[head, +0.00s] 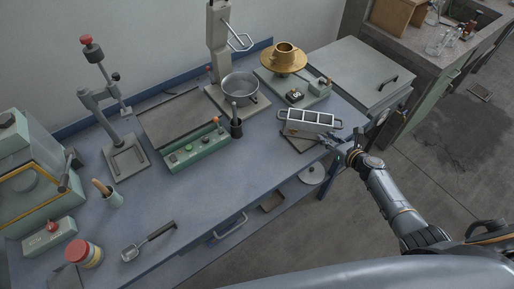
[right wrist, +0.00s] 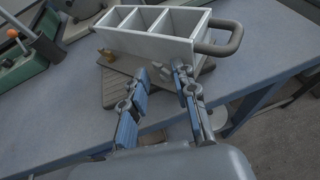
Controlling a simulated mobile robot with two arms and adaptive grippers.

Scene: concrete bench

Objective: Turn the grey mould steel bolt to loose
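The grey mould (head: 310,122) is a pale, open-topped box with a row of compartments and a grey loop handle at each end. It sits near the bench's right front edge on a darker base (head: 297,141). In the right wrist view the mould (right wrist: 150,44) is close ahead, with one loop handle (right wrist: 222,36) at its right. I cannot clearly make out the steel bolt; the fingertips partly cover the mould's lower front. My right gripper (head: 343,146) is at the mould's front right corner. My left gripper is out of view.
A green control box (head: 197,152) and a dark cup (head: 236,128) stand left of the mould. Behind it are a steel pot (head: 240,89) and a brass bowl on a stand (head: 284,59). A small brass-coloured peg (right wrist: 107,54) is beside the mould.

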